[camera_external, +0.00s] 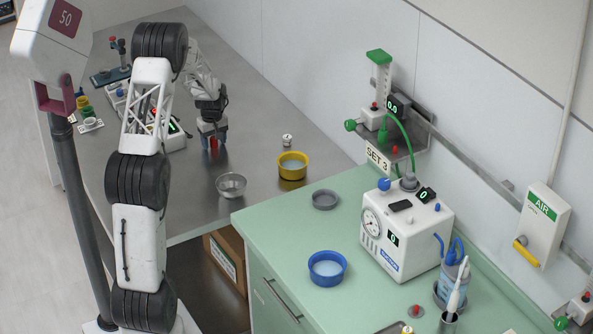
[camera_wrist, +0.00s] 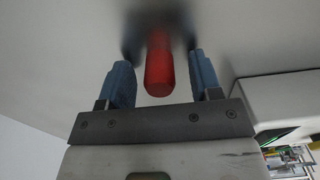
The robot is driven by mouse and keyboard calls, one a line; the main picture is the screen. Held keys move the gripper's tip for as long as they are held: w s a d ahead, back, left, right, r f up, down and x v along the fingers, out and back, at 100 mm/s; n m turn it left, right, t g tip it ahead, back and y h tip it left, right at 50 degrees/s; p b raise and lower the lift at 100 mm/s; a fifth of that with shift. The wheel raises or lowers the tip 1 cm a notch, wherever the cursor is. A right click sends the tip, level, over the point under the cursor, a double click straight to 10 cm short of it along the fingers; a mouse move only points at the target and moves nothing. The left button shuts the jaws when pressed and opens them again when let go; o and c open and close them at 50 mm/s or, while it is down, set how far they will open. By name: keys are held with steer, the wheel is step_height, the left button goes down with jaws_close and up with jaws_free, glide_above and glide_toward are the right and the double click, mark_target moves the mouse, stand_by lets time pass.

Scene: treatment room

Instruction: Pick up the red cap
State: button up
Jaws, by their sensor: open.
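The red cap (camera_wrist: 159,72) is a smooth, rounded red cylinder. In the wrist view it stands out from the grey metal table, between the two blue fingers of my gripper (camera_wrist: 161,78), with a gap on each side. In the external view, my gripper (camera_external: 213,146) points down at the metal table, and a small red part of the cap (camera_external: 213,143) shows between the fingers. The fingers hide most of the cap there. My gripper is open around the cap and does not visibly touch it.
A silver bowl (camera_external: 231,184), a yellow bowl (camera_external: 292,170) and a small white-topped item (camera_external: 287,140) stand to the right on the metal table (camera_external: 250,120). A white device (camera_external: 172,137) stands close on the left. The green counter (camera_external: 275,225) holds a blue bowl (camera_external: 327,272).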

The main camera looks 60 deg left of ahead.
mark_target(213, 138)
steer(key=c, duration=1)
steer(key=shift+r, duration=0.15)
steer(key=shift+r, duration=0.55)
steer(key=shift+s+d+r, duration=0.15)
steer(key=shift+r, duration=0.45)
steer(key=shift+s+d+r, duration=0.1)
steer(key=shift+d+r, duration=0.05)
steer(key=shift+r, duration=0.4)
steer(key=s+d, duration=0.3)
steer(key=d, duration=0.1)
steer(key=s+d+r, duration=0.1)
steer(key=s+d, duration=0.2)
steer(key=d, duration=0.1)
steer(key=s+d, duration=0.3)
steer(key=shift+s+d+r, duration=0.15)
steer(key=shift+s+d, duration=0.15)
steer(key=shift+d, duration=0.1)
